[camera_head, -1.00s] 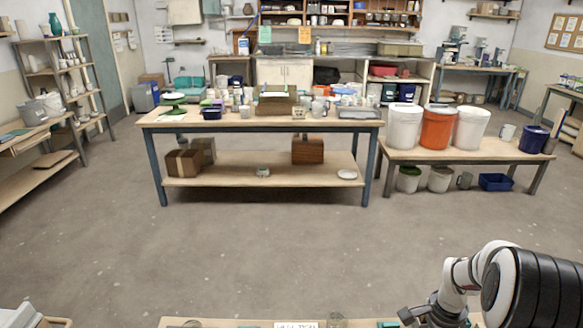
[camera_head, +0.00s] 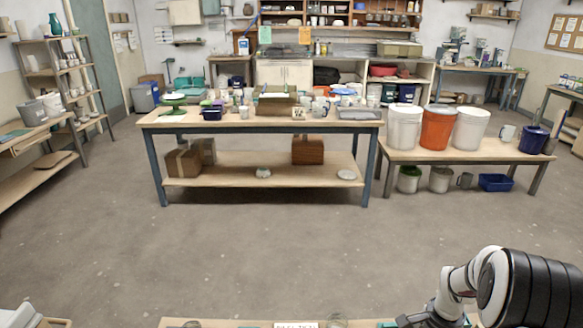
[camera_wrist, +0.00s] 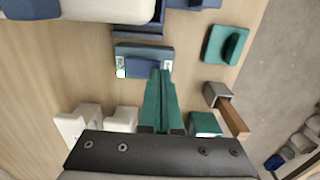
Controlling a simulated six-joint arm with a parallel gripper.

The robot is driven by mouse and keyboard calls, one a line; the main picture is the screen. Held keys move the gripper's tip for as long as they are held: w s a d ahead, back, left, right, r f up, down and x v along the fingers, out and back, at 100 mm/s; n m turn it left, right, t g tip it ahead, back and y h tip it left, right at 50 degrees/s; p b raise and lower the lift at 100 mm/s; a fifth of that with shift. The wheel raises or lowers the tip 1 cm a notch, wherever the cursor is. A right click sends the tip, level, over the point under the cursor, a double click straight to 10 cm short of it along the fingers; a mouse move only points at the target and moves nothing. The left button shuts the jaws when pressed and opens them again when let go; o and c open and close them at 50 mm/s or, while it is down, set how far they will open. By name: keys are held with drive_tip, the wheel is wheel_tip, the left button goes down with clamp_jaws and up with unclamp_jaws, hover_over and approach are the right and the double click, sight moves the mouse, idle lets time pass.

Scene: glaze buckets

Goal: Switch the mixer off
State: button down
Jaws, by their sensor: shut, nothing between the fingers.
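In the wrist view my gripper (camera_wrist: 160,74) shows as two green fingers lying together, shut and empty, above a wooden bench top. The mixer itself cannot be picked out for sure. In the head view my arm is at the bottom right and the fingers are not clear.
A green block with a dark green raised part (camera_wrist: 228,45) lies right of the switch box. A grey and brown piece (camera_wrist: 218,95), a green block (camera_wrist: 205,124) and white blocks (camera_wrist: 122,119) sit near my gripper. A large pale rounded object (camera_wrist: 100,8) is at the top.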

drive_tip(key=shift+f, duration=0.45)
drive_tip(key=shift+r, duration=3.5)
